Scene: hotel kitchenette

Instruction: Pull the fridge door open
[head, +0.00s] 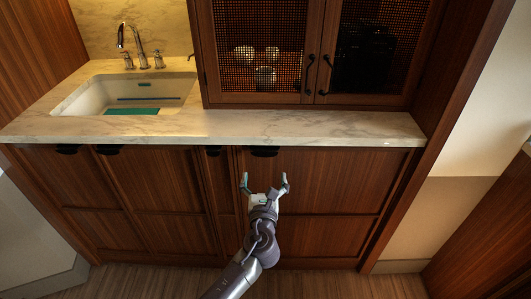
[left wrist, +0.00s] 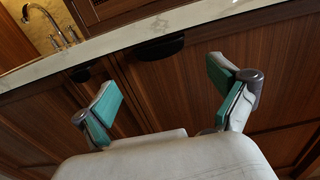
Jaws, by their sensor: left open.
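A wide wooden door panel (head: 330,185) under the right part of the counter appears to be the fridge door; no label marks it. It looks shut. A dark handle (head: 264,152) sits at its upper left edge, just below the countertop; the handle also shows in the left wrist view (left wrist: 158,47). My left gripper (head: 265,180) is open and empty, a little below the handle in the head view, its fingers pointing towards the door. In the left wrist view the handle lies beyond the spread teal-padded fingers (left wrist: 165,88), apart from them. My right gripper is not in view.
A marble countertop (head: 300,125) overhangs the doors. Other dark handles (head: 107,149) sit on the panels to the left, below a sink (head: 85,97) with a faucet (head: 138,45). A mesh-door cabinet (head: 262,50) stands on the counter. The floor (head: 330,285) in front looks clear.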

